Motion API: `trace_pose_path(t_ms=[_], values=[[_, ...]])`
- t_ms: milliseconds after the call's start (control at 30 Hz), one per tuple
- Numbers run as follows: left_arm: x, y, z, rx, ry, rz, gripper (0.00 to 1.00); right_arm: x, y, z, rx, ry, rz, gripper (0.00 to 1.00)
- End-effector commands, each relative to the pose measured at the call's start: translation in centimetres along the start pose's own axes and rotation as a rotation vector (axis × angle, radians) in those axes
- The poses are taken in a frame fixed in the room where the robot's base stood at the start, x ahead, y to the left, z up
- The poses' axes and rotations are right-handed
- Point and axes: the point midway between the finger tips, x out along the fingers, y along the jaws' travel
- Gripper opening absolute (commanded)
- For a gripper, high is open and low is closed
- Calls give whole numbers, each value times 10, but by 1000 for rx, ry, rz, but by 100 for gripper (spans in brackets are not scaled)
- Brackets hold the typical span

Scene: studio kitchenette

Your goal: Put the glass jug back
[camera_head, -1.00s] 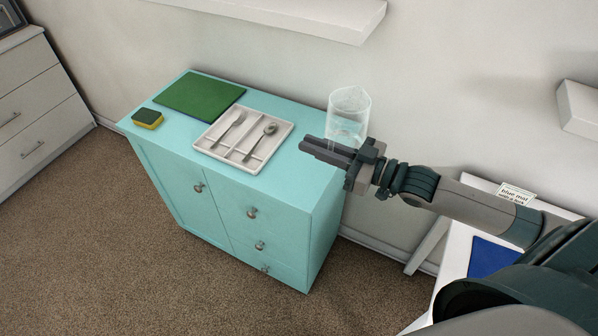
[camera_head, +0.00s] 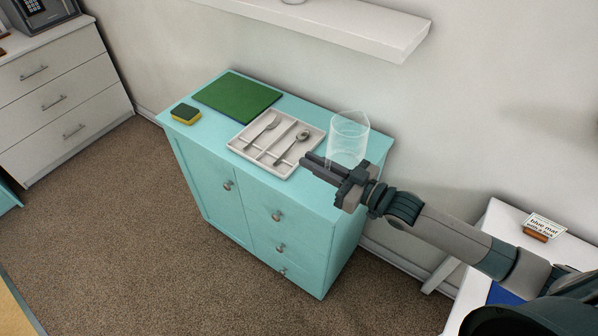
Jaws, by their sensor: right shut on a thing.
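The glass jug (camera_head: 349,136) is clear and roughly upright, at the right end of the turquoise cabinet in the head view. My right gripper (camera_head: 325,168) comes in from the right and is shut on the jug. Its fingers hide the jug's lower front. I cannot tell whether the jug's base touches the cabinet top or is held above it. My left gripper is not in view.
The turquoise cabinet (camera_head: 212,180) carries a green board (camera_head: 238,96), a sponge (camera_head: 186,114) and a cutlery tray (camera_head: 262,158) with a fork and a spoon. A white shelf (camera_head: 335,28) is above. A white table (camera_head: 520,222) with a label card (camera_head: 545,223) and a blue mat (camera_head: 503,294) is at right.

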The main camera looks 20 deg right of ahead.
Motion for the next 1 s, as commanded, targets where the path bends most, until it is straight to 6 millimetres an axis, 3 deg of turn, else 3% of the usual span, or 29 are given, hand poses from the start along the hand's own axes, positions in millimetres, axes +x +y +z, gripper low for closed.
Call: trace_pose_path(t_ms=[100, 300, 767, 1000], values=[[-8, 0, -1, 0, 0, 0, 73, 20, -5, 6, -3, 7, 0, 0], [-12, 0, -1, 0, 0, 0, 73, 38, -9, 20, -4, 5, 1, 0], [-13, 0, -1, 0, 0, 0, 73, 41, -10, 24, -4, 5, 0, 0], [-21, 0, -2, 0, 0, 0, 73, 41, -9, 44, -4, 3, 1, 0]])
